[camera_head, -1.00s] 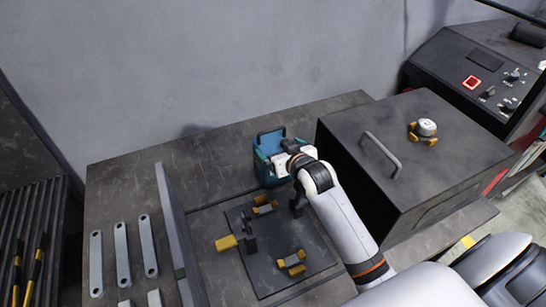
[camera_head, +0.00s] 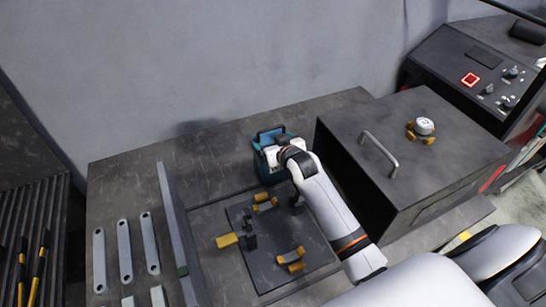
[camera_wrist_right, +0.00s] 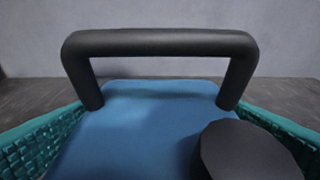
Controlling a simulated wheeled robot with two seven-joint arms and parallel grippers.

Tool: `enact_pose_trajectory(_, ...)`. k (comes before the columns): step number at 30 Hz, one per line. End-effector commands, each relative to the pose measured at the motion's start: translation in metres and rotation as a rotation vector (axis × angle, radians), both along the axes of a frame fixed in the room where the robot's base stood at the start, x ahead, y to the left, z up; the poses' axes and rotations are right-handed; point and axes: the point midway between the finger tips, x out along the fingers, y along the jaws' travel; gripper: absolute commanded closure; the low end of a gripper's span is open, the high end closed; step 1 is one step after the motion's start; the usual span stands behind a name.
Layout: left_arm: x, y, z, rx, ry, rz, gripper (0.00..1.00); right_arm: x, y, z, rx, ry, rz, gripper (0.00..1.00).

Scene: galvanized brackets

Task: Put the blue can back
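The blue can (camera_head: 268,166) stands upright on the workbench, behind the dark fixture plate, left of the dark box. My right gripper (camera_head: 285,154) is over its top from above. In the right wrist view, the can's blue top (camera_wrist_right: 150,125) fills the middle, with a black carry handle (camera_wrist_right: 160,42) and a round black cap (camera_wrist_right: 248,152). The teal finger pads lie along both sides of the can. No clear gap shows between pads and can, but I cannot tell whether they press on it. My left gripper is out of view.
The dark box (camera_head: 443,160) with a grey handle stands close to the right of my arm. The fixture plate (camera_head: 262,259) carries yellow clamps. An upright metal strip (camera_head: 176,225) and several galvanized brackets (camera_head: 124,252) are at left. The bench behind them is mostly clear.

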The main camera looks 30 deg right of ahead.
Motion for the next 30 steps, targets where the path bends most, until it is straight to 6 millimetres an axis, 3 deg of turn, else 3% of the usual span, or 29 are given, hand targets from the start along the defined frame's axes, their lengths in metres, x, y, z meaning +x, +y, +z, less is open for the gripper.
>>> enact_pose_trajectory(1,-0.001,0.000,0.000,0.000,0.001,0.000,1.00,0.000,0.000,0.000,-0.001,0.000,0.000,0.34)
enact_pose_trajectory(9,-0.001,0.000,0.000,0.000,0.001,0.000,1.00,0.000,0.000,0.000,-0.001,0.000,0.000,0.79)
enact_pose_trajectory(10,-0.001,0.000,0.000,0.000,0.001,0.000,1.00,0.001,0.000,0.005,-0.002,-0.011,0.000,0.80)
enact_pose_trajectory(20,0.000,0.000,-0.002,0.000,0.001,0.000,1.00,0.002,0.000,0.013,-0.003,-0.014,0.001,0.80)
enact_pose_trajectory(30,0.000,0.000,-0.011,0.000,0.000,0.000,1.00,0.002,-0.001,0.070,-0.003,-0.017,0.001,0.80)
